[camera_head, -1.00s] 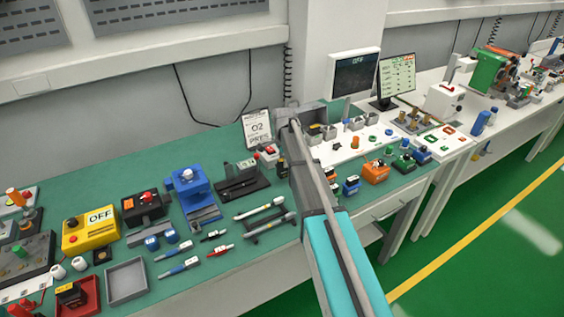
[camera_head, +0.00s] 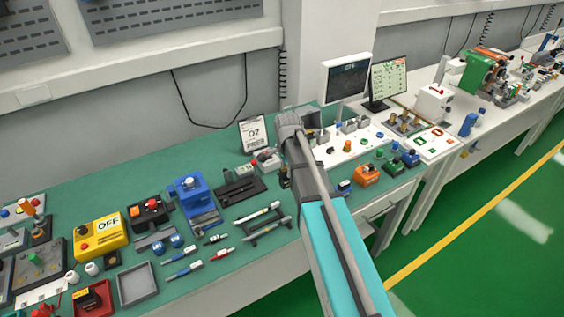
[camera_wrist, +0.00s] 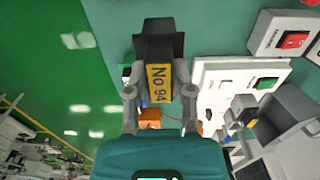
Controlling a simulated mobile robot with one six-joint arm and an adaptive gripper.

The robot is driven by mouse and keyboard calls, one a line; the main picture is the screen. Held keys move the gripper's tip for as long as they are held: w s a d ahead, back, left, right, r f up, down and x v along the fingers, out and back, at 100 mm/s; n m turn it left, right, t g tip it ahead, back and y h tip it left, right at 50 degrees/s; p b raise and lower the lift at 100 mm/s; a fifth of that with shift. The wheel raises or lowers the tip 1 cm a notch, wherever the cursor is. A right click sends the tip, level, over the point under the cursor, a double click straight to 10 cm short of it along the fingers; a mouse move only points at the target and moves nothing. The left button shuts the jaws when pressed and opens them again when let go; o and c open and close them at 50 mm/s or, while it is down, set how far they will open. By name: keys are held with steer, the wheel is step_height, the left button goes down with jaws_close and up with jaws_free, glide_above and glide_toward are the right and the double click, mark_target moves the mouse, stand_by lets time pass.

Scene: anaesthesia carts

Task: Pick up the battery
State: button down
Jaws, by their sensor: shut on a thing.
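The battery (camera_wrist: 158,52) is a dark block with a yellow label reading "No 94". In the wrist view it sits between the two fingers of my gripper (camera_wrist: 159,90). My gripper is shut on it, with one finger on each side. Its far end sticks out beyond the fingertips, and the side away from the camera is hidden. In the head view my arm covers the gripper. A small dark thing with a yellowish mark (camera_head: 284,177) shows just left of my arm there; I cannot tell whether it is the held battery.
The green bench top (camera_head: 105,190) is crowded to the left with a yellow OFF box (camera_head: 100,238), a blue device (camera_head: 194,196) and pens. A sign (camera_head: 253,133) and a white panel (camera_head: 350,145) with coloured parts are near my arm.

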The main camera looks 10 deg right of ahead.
steer(key=shift+s+r, duration=0.25)
steer(key=shift+s, duration=0.3)
steer(key=shift+s+r, duration=0.2)
steer(key=shift+s, duration=0.3)
steer(key=shift+f, duration=0.1)
steer(key=shift+w+f+b, duration=0.1)
steer(key=shift+f+b, duration=0.95)
steer(key=shift+f, duration=0.15)
steer(key=shift+d, duration=0.2)
